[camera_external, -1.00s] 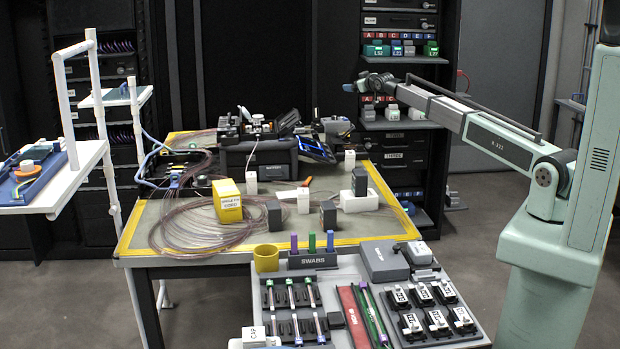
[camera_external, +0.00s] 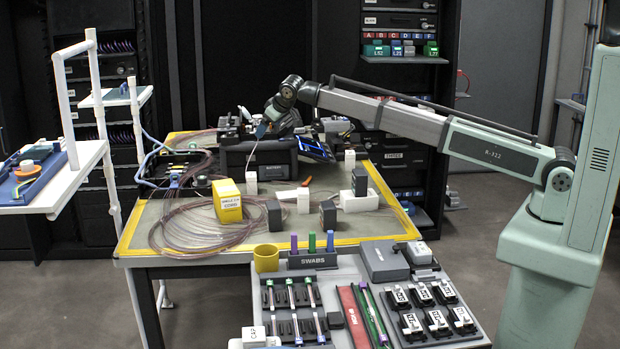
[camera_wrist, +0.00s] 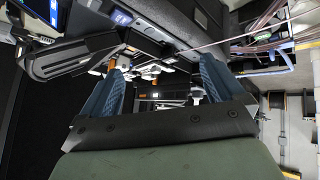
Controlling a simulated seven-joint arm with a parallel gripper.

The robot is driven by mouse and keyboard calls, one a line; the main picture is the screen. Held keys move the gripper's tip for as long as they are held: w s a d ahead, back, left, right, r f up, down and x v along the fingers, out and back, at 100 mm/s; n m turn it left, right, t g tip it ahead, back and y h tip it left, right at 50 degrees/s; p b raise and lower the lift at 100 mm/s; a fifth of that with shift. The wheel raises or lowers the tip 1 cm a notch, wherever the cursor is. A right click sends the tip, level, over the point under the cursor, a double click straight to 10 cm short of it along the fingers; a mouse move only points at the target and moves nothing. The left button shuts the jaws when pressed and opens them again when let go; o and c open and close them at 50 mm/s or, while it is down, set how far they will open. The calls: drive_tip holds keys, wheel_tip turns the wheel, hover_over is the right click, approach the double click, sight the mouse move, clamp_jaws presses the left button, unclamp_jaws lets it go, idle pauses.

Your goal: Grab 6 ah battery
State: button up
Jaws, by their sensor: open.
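Three dark upright blocks that look like battery packs stand on the work table: one at the front middle (camera_external: 273,217), one to its right (camera_external: 328,214), and one farther back (camera_external: 360,180) by a white block. I cannot read a 6 Ah marking on any of them. My gripper (camera_external: 264,127) is over the back of the table at the black splicing machine (camera_external: 258,158), apart from these blocks. In the wrist view my gripper (camera_wrist: 163,70) shows two blue padded fingers spread apart, with machine parts visible beyond and between them and no battery between them.
A yellow box (camera_external: 228,201) and coiled fibre (camera_external: 185,230) lie on the table's left half. Small white blocks (camera_external: 303,201) stand around the dark ones. A tool tray (camera_external: 350,262) with swabs sits at the front. Shelves with labelled bins (camera_external: 402,50) stand behind right.

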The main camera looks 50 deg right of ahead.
drive_tip(key=s+a+f+n+g+y, duration=0.1)
drive_tip(key=s+a+f+n+g, duration=0.25)
drive_tip(key=s+a, duration=0.95)
drive_tip(key=n+g, duration=0.5)
hover_over(273, 204)
drive_tip(key=shift+t+y, duration=0.25)
drive_tip(key=shift+y, duration=0.15)
wheel_tip(273, 204, down, 14)
drive_tip(key=shift+a+r, duration=0.1)
drive_tip(key=shift+r, duration=0.1)
drive_tip(key=c, duration=1.3)
drive_tip(key=shift+r, duration=0.1)
